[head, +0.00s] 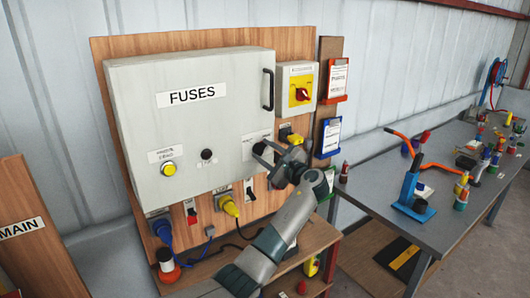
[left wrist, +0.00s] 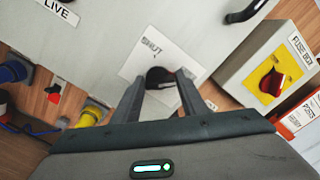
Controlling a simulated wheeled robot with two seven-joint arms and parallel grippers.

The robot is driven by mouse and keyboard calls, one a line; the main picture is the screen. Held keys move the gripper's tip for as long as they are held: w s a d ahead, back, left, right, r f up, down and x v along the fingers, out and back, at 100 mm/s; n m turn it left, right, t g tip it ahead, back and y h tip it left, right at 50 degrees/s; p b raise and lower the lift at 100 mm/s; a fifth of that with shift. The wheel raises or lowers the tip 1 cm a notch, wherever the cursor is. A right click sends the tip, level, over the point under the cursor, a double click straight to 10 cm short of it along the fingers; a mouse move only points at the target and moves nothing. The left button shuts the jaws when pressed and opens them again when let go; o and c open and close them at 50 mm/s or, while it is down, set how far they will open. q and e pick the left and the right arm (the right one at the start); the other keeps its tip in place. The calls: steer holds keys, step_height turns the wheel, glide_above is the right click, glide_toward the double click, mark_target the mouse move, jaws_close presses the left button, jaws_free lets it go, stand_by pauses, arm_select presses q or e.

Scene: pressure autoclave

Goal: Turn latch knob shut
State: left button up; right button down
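The grey fuse cabinet (head: 205,125), labelled FUSES, has its door closed flat. The black latch knob (left wrist: 158,76) sits on the door over a white label (left wrist: 150,58) that reads SHUT; part of the label is hidden. My left gripper (head: 265,152) is at the door's lower right, over the knob, and hides most of it in the head view. In the left wrist view the left gripper (left wrist: 160,82) has its fingers apart, one on each side of the knob. I cannot tell whether they touch it. My right gripper is not in view.
A black door handle (head: 268,90) stands out above my left gripper. A grey box with a red-and-yellow switch (head: 300,92) is mounted to the right. Plugs and cables, including a yellow plug (head: 229,204), hang below the cabinet. A cluttered workbench (head: 375,195) stands at right.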

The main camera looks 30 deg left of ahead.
arm_select(q)
steer(key=c, duration=0.5)
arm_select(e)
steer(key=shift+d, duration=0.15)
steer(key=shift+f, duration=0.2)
